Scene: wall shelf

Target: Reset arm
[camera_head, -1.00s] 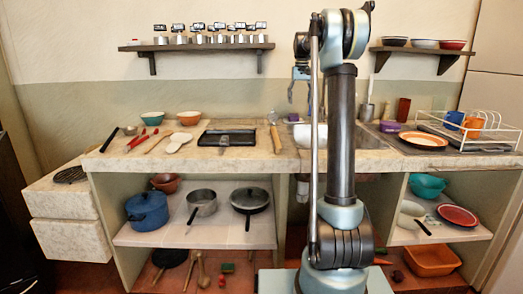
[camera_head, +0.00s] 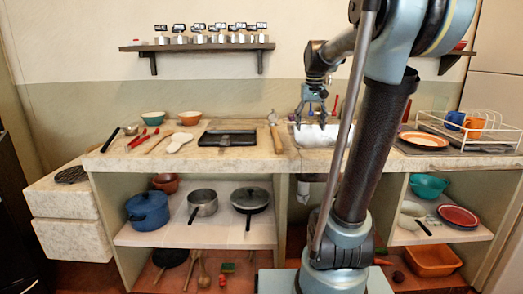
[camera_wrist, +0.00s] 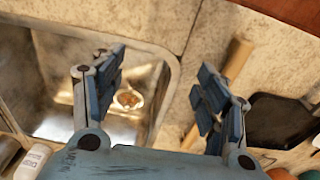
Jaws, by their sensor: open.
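My gripper (camera_head: 312,124) hangs pointing down over the sink area in the head view, with its fingers apart and nothing between them. In the wrist view my gripper (camera_wrist: 162,68) shows two blue-padded fingers spread wide. The metal sink basin (camera_wrist: 60,125) with its round drain lies below and to the left of the fingers. My arm leans to the right and covers part of the counter and the right wall shelf.
A wooden rolling pin (camera_head: 275,135) and a black griddle (camera_head: 228,137) lie left of the sink. A white dish rack (camera_head: 480,122) and an orange plate (camera_head: 424,140) are on the right. The left wall shelf (camera_head: 197,46) holds several small labelled containers.

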